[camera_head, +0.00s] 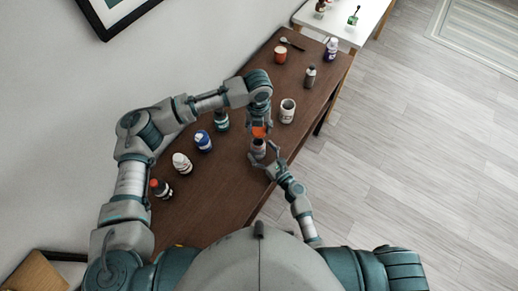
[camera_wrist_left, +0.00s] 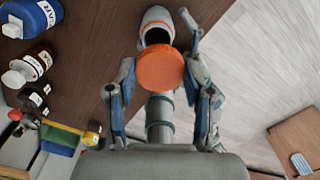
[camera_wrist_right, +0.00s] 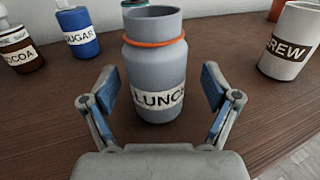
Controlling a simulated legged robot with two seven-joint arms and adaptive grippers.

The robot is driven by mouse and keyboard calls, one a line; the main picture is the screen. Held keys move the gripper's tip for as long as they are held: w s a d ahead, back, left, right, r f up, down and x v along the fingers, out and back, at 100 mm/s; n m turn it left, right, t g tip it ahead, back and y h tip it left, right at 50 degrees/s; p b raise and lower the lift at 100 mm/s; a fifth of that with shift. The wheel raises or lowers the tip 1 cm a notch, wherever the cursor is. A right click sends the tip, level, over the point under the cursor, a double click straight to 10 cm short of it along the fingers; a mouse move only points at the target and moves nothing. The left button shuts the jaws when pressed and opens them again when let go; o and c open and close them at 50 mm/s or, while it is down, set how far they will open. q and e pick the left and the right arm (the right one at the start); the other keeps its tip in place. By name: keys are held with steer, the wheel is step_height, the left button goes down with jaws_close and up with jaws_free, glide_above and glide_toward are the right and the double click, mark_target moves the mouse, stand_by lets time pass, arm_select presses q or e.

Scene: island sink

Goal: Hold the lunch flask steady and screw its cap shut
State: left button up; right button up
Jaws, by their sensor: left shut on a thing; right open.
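The grey-blue lunch flask (camera_wrist_right: 155,70) stands upright on the table, labelled LUNCH, with an orange ring round its neck and an uncovered top. It shows in the head view (camera_head: 259,149), and its dark mouth shows in the left wrist view (camera_wrist_left: 157,36). My left gripper (camera_wrist_left: 162,75) is shut on the orange cap (camera_wrist_left: 160,69). In the head view the cap (camera_head: 259,132) appears just beyond the flask, apart from it. My right gripper (camera_wrist_right: 158,88) is open, a finger on either side of the flask, with gaps showing. The cap partly hides the flask in the left wrist view.
A white BREW mug (camera_wrist_right: 288,42) stands right of the flask. A blue SUGAR bottle (camera_wrist_right: 80,32) and a COCOA bottle (camera_wrist_right: 18,48) stand to the left. More containers line the wooden table (camera_head: 228,185). Its right edge is close to the flask.

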arm_select(q)
steer(key=shift+a, duration=0.35)
arm_select(e)
steer(key=shift+w+a, duration=0.6)
steer(key=shift+a, duration=0.2)
arm_select(q)
steer(key=shift+d, duration=0.2)
arm_select(e)
steer(key=shift+d, duration=0.25)
jaws_close()
arm_select(q)
glide_above(258, 148)
steer(key=w, duration=0.2)
steer(key=shift+w+f, duration=0.15)
steer(key=shift+f, duration=2.25)
arm_select(e)
steer(key=shift+a, duration=0.1)
arm_select(q)
steer(key=shift+f, duration=0.1)
steer(key=shift+f, duration=0.8)
steer(key=shift+f, duration=0.55)
